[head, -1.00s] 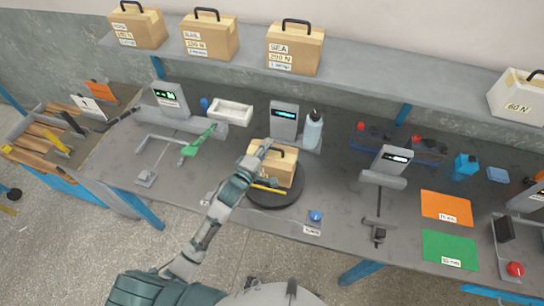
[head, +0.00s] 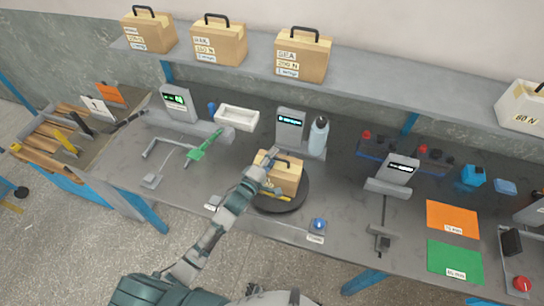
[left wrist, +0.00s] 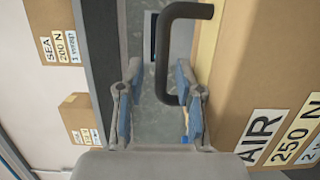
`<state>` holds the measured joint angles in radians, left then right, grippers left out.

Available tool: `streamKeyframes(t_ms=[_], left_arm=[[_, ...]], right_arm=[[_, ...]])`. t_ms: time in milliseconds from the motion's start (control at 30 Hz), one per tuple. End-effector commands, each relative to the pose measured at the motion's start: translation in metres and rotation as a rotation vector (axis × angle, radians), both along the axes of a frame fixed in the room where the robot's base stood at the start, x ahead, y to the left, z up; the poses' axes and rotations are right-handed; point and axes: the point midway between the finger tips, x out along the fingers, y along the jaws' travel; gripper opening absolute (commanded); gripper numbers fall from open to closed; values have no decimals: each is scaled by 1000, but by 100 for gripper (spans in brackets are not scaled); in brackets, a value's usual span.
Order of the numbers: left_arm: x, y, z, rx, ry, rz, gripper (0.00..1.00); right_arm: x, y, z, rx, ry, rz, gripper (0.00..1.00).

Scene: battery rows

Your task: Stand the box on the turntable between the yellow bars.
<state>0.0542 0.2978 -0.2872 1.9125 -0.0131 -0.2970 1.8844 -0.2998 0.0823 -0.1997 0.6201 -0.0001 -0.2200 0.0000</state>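A tan cardboard box (head: 286,182) with a black handle sits on the black round turntable (head: 297,199). A yellow bar (head: 270,192) shows at the box's near side; the other bar is hidden. My left gripper (head: 270,158) is at the top of the box, by the handle. In the left wrist view, the box (left wrist: 235,100) is on the right with an "AIR 250 N" label. Its black handle (left wrist: 162,65) lies between the parted fingers of my left gripper (left wrist: 160,75), with gaps on both sides. My right gripper is not in view.
A display unit (head: 290,125) and a bottle (head: 318,135) stand just behind the turntable. A blue button (head: 318,224) is in front of it. A green tool (head: 207,146) lies to the left. Labelled boxes (head: 303,57) stand on the shelf above (head: 370,88).

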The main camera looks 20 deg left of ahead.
Motion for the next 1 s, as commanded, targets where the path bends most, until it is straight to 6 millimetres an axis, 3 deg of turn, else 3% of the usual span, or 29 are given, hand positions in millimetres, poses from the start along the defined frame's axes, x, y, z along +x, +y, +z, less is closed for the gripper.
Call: streamKeyframes(t_ms=[267,367,700,1000], left_arm=[[-4,1,0,-1,1,0,36],[-17,5,-1,0,2,0,36],[-88,25,-1,0,3,0,36],[-114,33,0,0,1,0,36]], right_arm=[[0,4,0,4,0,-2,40],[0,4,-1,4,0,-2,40],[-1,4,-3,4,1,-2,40],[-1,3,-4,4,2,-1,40]])
